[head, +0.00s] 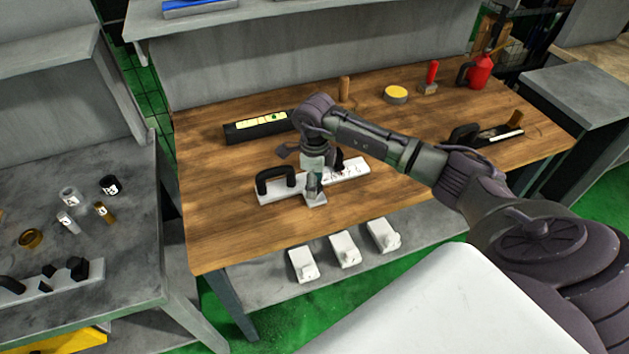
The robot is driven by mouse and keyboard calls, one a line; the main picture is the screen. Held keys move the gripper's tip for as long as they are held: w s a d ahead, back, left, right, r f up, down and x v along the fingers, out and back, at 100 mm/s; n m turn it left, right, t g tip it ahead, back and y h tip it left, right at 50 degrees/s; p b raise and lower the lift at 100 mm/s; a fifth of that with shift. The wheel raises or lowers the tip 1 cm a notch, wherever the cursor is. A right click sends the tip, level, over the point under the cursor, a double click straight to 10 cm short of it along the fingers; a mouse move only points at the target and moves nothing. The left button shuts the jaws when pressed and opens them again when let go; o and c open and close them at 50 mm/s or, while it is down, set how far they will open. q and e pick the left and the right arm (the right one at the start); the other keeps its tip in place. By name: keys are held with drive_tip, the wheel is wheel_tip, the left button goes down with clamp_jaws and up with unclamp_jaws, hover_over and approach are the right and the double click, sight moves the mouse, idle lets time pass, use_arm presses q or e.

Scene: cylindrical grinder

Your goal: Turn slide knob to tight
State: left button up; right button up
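A long white fixture (352,172) with a black handle (275,179) at its left end lies on the wooden workbench. A small dark part (339,161) stands on it just right of my gripper, with dark markings on the white top beyond it. My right gripper (314,194) reaches down over the middle of the fixture. Its fingers are small and partly merge with the fixture, so I cannot tell whether they are open, shut or touching a knob. No slide knob shows clearly; the gripper hides part of the fixture. My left gripper is out of view.
A dark box with a yellow-green strip (262,124) lies behind the fixture. A wooden peg (344,88), a yellow-topped tin (395,95), a red-handled tool (432,75) and a red can (479,72) stand at the back. Several white blocks (345,248) sit on the lower shelf.

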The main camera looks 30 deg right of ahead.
drive_tip(key=c, duration=0.8)
drive_tip(key=shift+o, duration=0.2)
drive_tip(key=shift+m, duration=0.3)
drive_tip(key=m+b, duration=0.1)
drive_tip(key=m, duration=0.2)
drive_tip(key=shift+m, duration=0.3)
drive_tip(key=m+b, duration=0.1)
drive_tip(key=m, duration=0.3)
drive_tip(key=shift+m, duration=0.3)
drive_tip(key=m, duration=0.4)
drive_tip(key=shift+b, duration=0.35)
drive_tip(key=m, duration=0.5)
